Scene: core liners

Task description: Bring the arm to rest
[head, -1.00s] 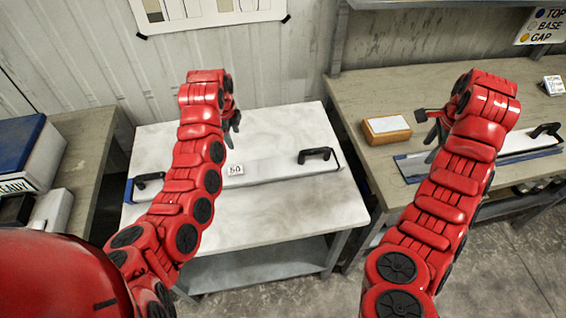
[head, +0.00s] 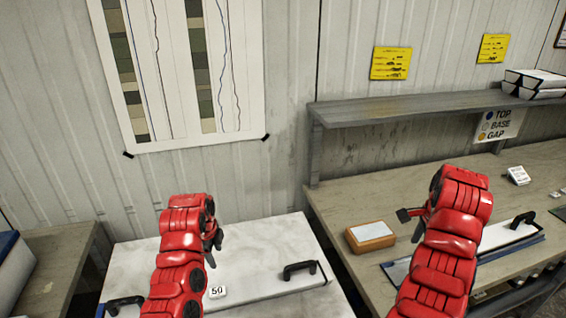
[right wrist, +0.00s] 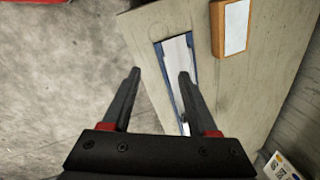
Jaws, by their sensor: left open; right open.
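My left arm comes up from the bottom in the head view, and its gripper (head: 213,250) hangs above the pale table, partly hidden by its wrist. It is open, with nothing seen in it. My right gripper (head: 412,226) is over the right bench, mostly behind its red wrist. In the right wrist view its two fingers (right wrist: 160,95) are spread apart and empty, above the bench edge and the floor. A white core liner (head: 265,283) with a black handle lies on the pale table. Another liner lies in a blue-edged tray (right wrist: 158,48) on the right bench.
A wooden block with a white top (head: 371,236) sits on the right bench (head: 340,200), near my right gripper. A shelf (head: 400,108) runs above that bench. A log chart (head: 180,70) hangs on the wall.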

